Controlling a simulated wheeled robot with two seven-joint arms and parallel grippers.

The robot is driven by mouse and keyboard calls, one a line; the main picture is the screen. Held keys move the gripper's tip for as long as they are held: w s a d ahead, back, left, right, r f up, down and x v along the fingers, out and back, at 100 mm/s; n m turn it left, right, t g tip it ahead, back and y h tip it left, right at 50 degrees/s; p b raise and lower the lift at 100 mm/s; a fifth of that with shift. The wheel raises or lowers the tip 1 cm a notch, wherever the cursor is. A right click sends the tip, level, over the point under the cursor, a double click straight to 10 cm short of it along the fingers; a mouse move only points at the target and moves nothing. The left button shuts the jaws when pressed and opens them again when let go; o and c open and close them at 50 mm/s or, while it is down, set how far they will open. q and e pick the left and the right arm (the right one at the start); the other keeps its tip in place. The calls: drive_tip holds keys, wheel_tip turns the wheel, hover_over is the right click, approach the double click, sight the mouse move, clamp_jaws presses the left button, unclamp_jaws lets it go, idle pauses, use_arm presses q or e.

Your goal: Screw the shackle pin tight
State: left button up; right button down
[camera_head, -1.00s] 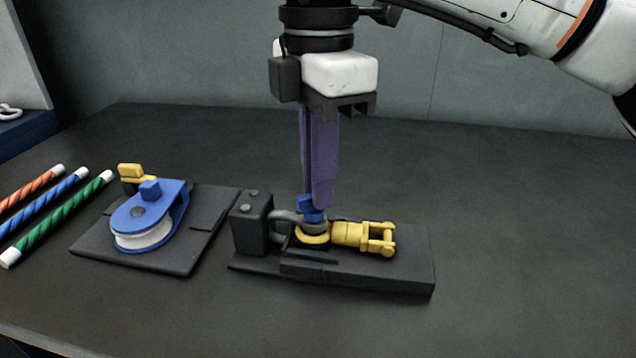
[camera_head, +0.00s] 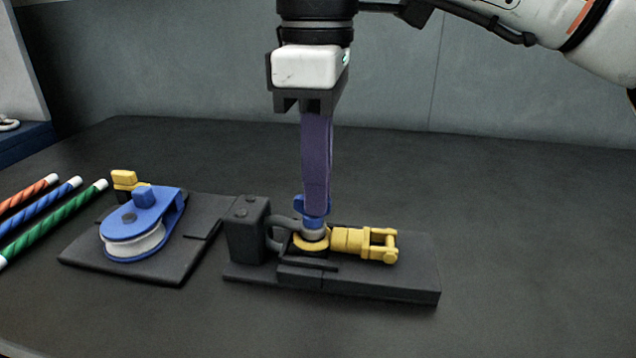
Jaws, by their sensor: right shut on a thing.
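The shackle pin (camera_head: 314,223) has a blue head and stands upright in the grey shackle (camera_head: 281,230). My right gripper (camera_head: 316,206) points straight down from above, its purple fingers shut on the blue pin head. The shackle lies on a dark base plate (camera_head: 385,280), against a dark upright block (camera_head: 247,230) at its left. A yellow swivel (camera_head: 365,243) lies to the right, its yellow ring around the foot of the pin. The fingers partly hide the pin head. How deep the pin sits cannot be told. My left gripper is not in view.
A blue pulley block (camera_head: 140,222) with a white wheel sits on a dark plate to the left. Several striped rods, including a green one (camera_head: 55,222), lie at the far left. The table is clear at the right and front.

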drive_tip(key=shift+w+r, duration=0.15)
drive_tip(key=shift+r, duration=0.15)
drive_tip(key=c, duration=1.9)
unclamp_jaws()
drive_tip(key=shift+o, duration=0.2)
drive_tip(key=shift+f, duration=0.15)
wheel_tip(320, 180, up, 10)
drive_tip(key=p, duration=0.2)
drive_tip(key=shift+p, duration=0.4)
